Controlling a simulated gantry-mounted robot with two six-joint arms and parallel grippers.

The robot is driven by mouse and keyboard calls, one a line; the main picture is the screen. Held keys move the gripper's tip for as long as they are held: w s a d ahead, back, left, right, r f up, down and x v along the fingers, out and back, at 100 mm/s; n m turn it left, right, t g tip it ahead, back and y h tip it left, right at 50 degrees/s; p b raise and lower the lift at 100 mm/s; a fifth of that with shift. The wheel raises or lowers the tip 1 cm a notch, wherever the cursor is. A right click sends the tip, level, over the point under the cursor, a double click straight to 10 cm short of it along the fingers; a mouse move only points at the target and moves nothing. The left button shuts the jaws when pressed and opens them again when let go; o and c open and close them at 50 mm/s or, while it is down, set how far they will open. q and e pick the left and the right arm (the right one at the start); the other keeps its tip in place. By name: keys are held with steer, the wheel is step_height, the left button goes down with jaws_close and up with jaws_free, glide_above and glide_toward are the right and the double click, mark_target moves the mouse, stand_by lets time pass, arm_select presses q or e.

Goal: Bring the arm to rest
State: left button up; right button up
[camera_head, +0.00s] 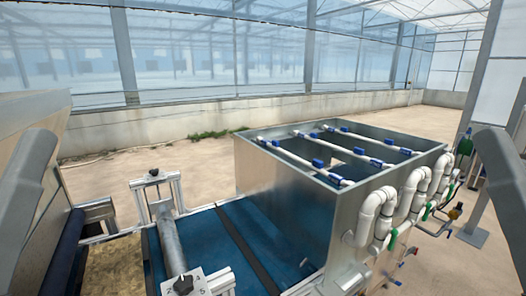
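A grey link of my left arm (26,190) shows at the left edge of the head view. A grey link of my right arm (503,175) shows at the right edge. Neither gripper's fingers are in the picture, so I cannot see whether they hold anything. Neither arm visibly touches the machine in this view.
A metal tank (290,205) with white pipes and blue fittings stands at centre right. A blue conveyor belt (205,245) runs in front of it, with a metal roller (168,238) across it. A metal hopper (45,112) stands at left. Bare floor (150,155) lies behind.

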arm_select(q)
step_height(320, 180, up, 31)
steer(key=p, duration=2.8)
step_height(320, 180, down, 61)
steer(key=b, duration=6.1)
steer(key=shift+f, duration=0.2)
steer(key=shift+c, duration=0.3)
